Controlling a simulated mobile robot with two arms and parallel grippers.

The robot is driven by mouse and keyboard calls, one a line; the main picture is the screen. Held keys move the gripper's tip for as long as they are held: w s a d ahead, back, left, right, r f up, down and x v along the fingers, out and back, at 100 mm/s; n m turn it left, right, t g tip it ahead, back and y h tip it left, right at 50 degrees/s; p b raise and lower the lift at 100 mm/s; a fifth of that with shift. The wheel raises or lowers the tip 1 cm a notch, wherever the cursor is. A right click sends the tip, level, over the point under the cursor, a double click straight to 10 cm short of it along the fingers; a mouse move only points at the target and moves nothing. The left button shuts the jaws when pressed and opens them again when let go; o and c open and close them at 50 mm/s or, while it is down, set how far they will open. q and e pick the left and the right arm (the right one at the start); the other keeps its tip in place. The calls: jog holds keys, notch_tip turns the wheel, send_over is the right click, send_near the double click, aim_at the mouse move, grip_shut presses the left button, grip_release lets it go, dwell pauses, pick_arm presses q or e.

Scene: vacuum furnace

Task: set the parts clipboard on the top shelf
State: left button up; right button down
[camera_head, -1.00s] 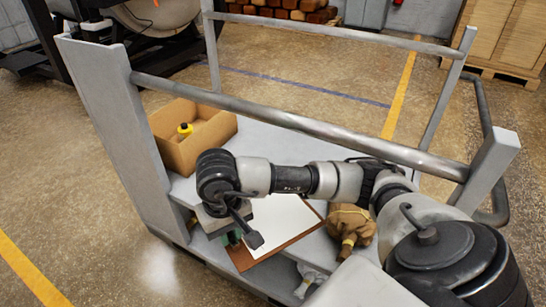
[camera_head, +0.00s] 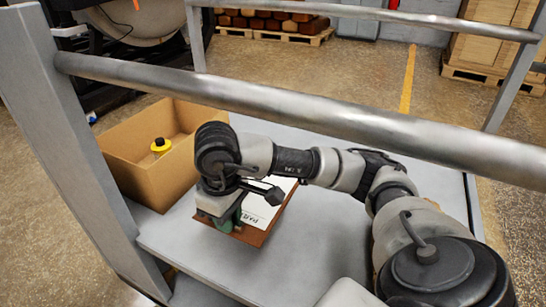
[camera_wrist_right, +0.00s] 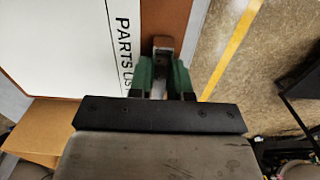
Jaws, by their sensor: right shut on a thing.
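The parts clipboard (camera_head: 281,212) is a brown board with a white sheet, partly hidden by my right arm in the head view. In the wrist view its sheet (camera_wrist_right: 60,40) reads "PARTS LIS". My right gripper (camera_head: 228,222) is shut on the board's edge by the metal clip; its green fingers (camera_wrist_right: 165,82) also show in the wrist view. The clipboard is over the cart's grey upper shelf (camera_head: 340,225), with its near end close to the shelf's front edge. I cannot tell whether it touches the shelf. My left gripper is not in view.
An open cardboard box (camera_head: 150,180) with a yellow-and-black item (camera_head: 160,146) stands on the shelf's left side. A thick metal rail (camera_head: 300,100) crosses above the shelf, and a grey side panel (camera_head: 60,150) rises at left. The shelf between box and arm base is mostly clear.

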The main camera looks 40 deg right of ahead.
jog(key=shift+w+d, duration=0.1)
jog(key=shift+w, duration=0.1)
jog(key=w+f, duration=0.2)
jog(key=w, duration=0.1)
jog(key=w+d+f+b, duration=0.1)
jog(key=w+f, duration=0.1)
jog(key=w, duration=0.2)
jog(key=w+f, duration=0.3)
jog(key=w, duration=0.1)
jog(key=shift+d+b, duration=0.3)
jog(key=shift+b, duration=0.05)
notch_tip(320, 180, down, 3)
jog(key=shift+r+b, duration=0.2)
jog(key=shift+b, duration=0.1)
jog(key=shift+f, duration=0.55)
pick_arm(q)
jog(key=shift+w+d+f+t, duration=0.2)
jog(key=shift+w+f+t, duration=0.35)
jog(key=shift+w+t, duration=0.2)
pick_arm(e)
jog(key=shift+f, duration=0.1)
jog(key=c, duration=1.1)
grip_release()
jog(key=shift+f, duration=0.1)
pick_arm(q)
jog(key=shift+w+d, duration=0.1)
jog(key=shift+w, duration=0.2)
pick_arm(e)
jog(key=shift+o, duration=0.2)
